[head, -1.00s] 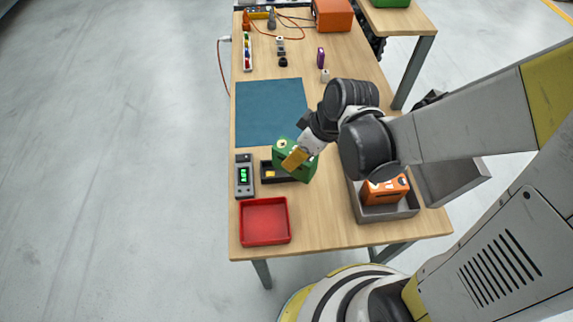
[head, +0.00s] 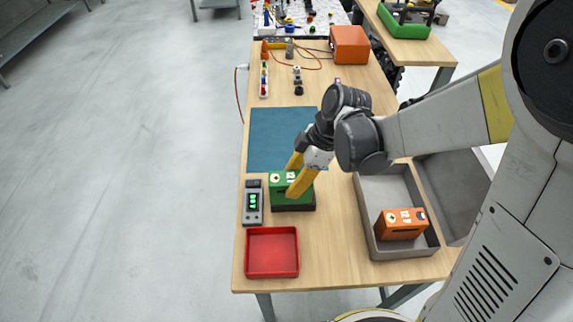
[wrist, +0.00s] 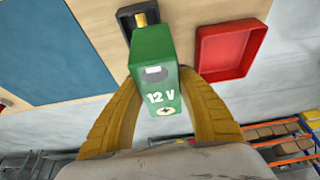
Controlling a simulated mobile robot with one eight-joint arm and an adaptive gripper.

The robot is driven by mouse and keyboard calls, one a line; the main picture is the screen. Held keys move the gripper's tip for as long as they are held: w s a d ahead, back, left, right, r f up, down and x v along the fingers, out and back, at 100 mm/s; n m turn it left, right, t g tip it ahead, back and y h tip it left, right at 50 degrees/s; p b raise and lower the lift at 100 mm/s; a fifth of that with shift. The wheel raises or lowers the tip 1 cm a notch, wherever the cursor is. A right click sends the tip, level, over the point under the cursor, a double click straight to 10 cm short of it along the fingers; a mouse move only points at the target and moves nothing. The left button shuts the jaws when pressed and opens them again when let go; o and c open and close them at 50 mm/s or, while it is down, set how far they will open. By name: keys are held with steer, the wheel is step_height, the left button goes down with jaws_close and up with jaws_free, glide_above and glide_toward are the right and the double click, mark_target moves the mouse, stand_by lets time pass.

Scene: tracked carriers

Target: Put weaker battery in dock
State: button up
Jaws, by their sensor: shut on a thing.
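The green battery (head: 289,187), marked 12 V in the wrist view (wrist: 156,78), is between the yellow fingers of my gripper (head: 293,180). The gripper is shut on it. In the head view the battery is over the black dock (head: 296,208) and hides most of it. The wrist view shows a black end of the dock (wrist: 125,18) with a yellow part beyond the battery. I cannot tell whether the battery is seated or just above. The orange battery (head: 400,224) sits in the grey tray (head: 370,190) on the right.
A meter with a lit green display (head: 253,203) stands left of the dock. An empty red tray (head: 272,252) lies in front. A blue mat (head: 275,138) lies behind. Small parts and an orange box (head: 349,44) are at the far end. Bare wood lies between dock and grey tray.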

steer(key=shift+w+d+f, duration=0.25)
steer(key=shift+w+f, duration=0.3)
steer(key=shift+w, duration=0.3)
steer(key=shift+o, duration=0.4)
steer(key=shift+s+f+b, duration=0.1)
steer(key=shift+f+b, duration=1.25)
steer(key=shift+f, duration=0.6)
steer(key=o, duration=1)
steer(key=shift+o, duration=1.4)
